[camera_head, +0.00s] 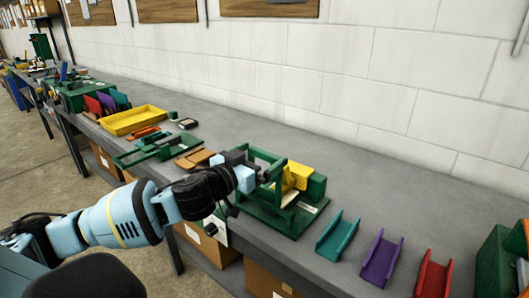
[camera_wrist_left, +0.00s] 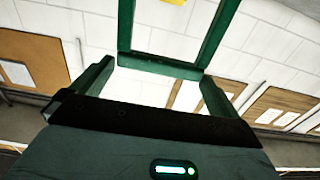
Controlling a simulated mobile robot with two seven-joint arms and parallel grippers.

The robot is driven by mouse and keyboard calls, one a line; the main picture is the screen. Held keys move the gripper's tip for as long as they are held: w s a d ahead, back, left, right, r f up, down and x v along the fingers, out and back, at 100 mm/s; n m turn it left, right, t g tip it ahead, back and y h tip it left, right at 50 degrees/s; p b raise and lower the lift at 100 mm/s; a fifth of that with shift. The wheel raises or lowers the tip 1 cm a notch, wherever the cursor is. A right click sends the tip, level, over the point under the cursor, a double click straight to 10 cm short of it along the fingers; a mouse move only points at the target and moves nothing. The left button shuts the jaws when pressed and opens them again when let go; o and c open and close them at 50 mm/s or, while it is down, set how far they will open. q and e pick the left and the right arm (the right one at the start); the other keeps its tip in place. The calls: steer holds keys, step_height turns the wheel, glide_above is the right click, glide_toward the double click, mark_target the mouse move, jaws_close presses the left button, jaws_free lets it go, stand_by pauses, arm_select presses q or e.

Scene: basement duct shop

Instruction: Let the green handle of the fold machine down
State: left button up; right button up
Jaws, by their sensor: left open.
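The fold machine (camera_head: 285,221) stands on the grey bench, with a green base and yellow parts. Its green handle (camera_head: 266,154) is a frame of bars raised above the base at the machine's left side. My left gripper (camera_head: 245,172) is open at the handle's left side, and partly covers it in the head view. In the left wrist view the handle (camera_wrist_left: 160,66) shows as two bars joined by a crossbar, just ahead of the gripper body. I cannot tell whether the fingers touch it. My right gripper is not in view.
Teal (camera_head: 338,236), purple (camera_head: 381,261) and red (camera_head: 433,278) channels lie right of the machine. A green machine (camera_head: 500,262) stands at the right edge. Left are a green tool (camera_head: 155,148) and a yellow tray (camera_head: 133,120). A block wall (camera_head: 350,75) backs the bench.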

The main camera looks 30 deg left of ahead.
arm_select(q)
steer(key=shift+w+d, duration=0.15)
steer(key=shift+w, duration=1.15)
steer(key=c, duration=1)
